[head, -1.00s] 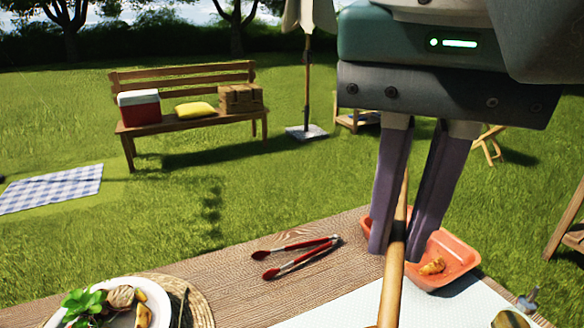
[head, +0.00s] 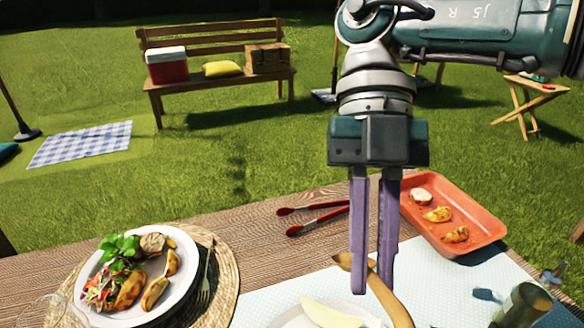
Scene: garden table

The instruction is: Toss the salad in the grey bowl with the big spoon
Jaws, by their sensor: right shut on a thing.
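My right gripper (head: 374,285) comes down from the top right and is shut on the wooden handle of the big spoon (head: 391,302). The handle slants between its two purple fingers. My left gripper is not in view.
A white plate of food (head: 178,300) sits on a woven mat (head: 226,268) at left. Red-handled tongs (head: 316,220) lie behind my gripper. An orange tray (head: 473,207) with several food pieces is at right. A dark cylinder (head: 522,306) stands front right.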

